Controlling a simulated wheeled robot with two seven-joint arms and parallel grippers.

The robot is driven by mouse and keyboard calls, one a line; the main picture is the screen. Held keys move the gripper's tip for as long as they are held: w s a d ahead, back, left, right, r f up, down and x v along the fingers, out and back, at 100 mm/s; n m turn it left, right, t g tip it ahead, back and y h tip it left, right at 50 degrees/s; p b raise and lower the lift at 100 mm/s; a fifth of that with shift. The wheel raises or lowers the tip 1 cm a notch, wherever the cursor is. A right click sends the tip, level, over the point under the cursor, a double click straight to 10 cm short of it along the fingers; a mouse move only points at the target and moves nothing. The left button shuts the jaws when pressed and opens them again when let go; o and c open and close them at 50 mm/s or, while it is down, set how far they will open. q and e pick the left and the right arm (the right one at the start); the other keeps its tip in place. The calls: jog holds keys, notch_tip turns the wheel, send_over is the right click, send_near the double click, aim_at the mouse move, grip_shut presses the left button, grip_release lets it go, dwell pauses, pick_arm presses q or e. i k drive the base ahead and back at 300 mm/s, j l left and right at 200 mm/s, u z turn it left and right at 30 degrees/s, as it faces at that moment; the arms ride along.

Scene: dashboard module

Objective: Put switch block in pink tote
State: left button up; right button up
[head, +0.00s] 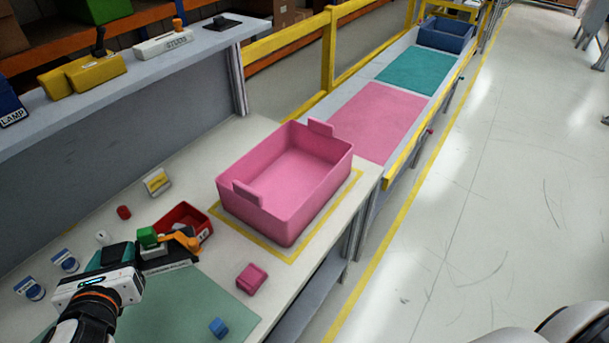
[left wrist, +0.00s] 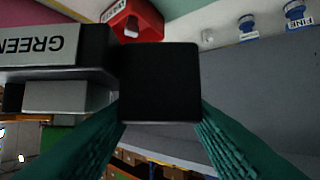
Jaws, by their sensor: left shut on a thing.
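The pink tote (head: 286,180) stands empty on the bench, inside a yellow outline. My left gripper (head: 122,257) is at the lower left, left of the tote and above the bench. Its teal fingers are shut on the switch block (head: 165,262), which has a dark body, a pale label, a green part and an orange lever. In the left wrist view, the black end of the switch block (left wrist: 160,85) lies between the fingers, and a label reading "GREEN" shows to the left. The fingers hide part of the block. My right gripper is not in view.
A small red bin (head: 202,222) stands just behind the held block. A pink piece (head: 252,279) and a blue piece (head: 219,327) lie near the bench front. Several small parts lie at left. A raised shelf (head: 165,72) runs behind; a conveyor (head: 375,118) lies beyond the tote.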

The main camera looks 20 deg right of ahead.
aim_at(298, 175)
jog(key=i+l+z, duration=0.1)
jog(key=l, duration=0.25)
jog(key=i+l+z, duration=0.1)
jog(key=l, duration=0.3)
jog(key=i+l+z, duration=0.1)
jog(key=l, duration=0.25)
jog(key=i+l+z, duration=0.1)
jog(key=l, duration=0.25)
jog(key=i+l+z, duration=0.1)
jog(key=l, duration=0.25)
jog(key=i, duration=0.1)
